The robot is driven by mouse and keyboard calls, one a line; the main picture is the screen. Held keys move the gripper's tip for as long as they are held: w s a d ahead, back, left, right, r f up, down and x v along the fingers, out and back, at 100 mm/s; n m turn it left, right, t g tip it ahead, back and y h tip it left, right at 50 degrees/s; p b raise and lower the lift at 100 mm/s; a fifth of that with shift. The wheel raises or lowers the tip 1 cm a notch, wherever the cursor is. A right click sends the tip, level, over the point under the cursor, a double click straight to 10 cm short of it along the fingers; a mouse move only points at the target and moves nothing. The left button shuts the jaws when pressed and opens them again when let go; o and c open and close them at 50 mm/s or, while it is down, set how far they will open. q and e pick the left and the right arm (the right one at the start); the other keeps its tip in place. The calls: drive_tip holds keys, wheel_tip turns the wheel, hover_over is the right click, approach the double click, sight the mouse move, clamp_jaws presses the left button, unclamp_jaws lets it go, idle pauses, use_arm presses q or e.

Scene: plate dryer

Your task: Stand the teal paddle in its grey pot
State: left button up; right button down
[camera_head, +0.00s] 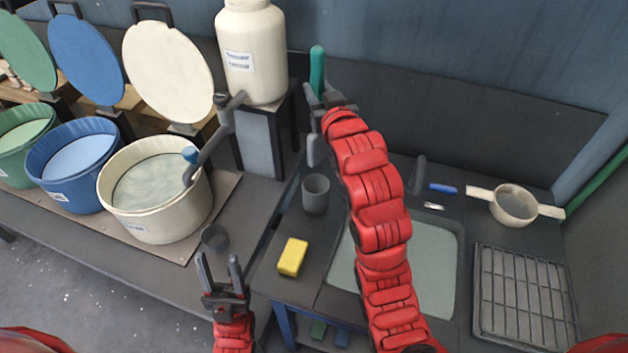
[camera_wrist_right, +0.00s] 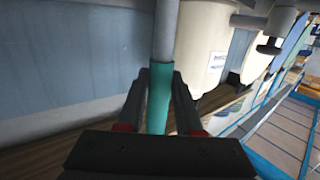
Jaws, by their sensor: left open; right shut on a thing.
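The teal paddle (camera_head: 317,68) is in my right gripper (camera_head: 325,100), its teal handle sticking up above the fingers. A grey piece shows below the fingers, apparently the paddle's lower part, above the grey pot (camera_head: 316,195). The right wrist view shows the teal handle (camera_wrist_right: 160,100) between the fingers and a grey shaft (camera_wrist_right: 165,35) beyond it. The grey pot stands on the dark counter left of the sink, its opening looking empty. My left gripper (camera_head: 220,264) is open and empty, low at the front, left of the yellow sponge.
A yellow sponge (camera_head: 292,257) lies in front of the pot. The sink (camera_head: 440,265), a strainer (camera_head: 514,205) and a drying rack (camera_head: 523,297) are on the right. Cream, blue and green tubs stand left. A large cream jar (camera_head: 252,55) stands behind, left of the paddle.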

sight(318, 153)
wheel_tip(318, 153, down, 14)
drive_tip(key=p, duration=0.5)
drive_tip(key=shift+s+r, duration=0.1)
drive_tip(key=shift+r, duration=0.05)
wheel_tip(318, 153, down, 3)
drive_tip(key=shift+r+p, duration=0.1)
drive_tip(key=shift+p, duration=0.5)
drive_tip(key=shift+f, duration=0.4)
drive_tip(key=shift+f, duration=0.25)
drive_tip(key=c, duration=0.6)
unclamp_jaws()
drive_tip(key=shift+r, duration=0.15)
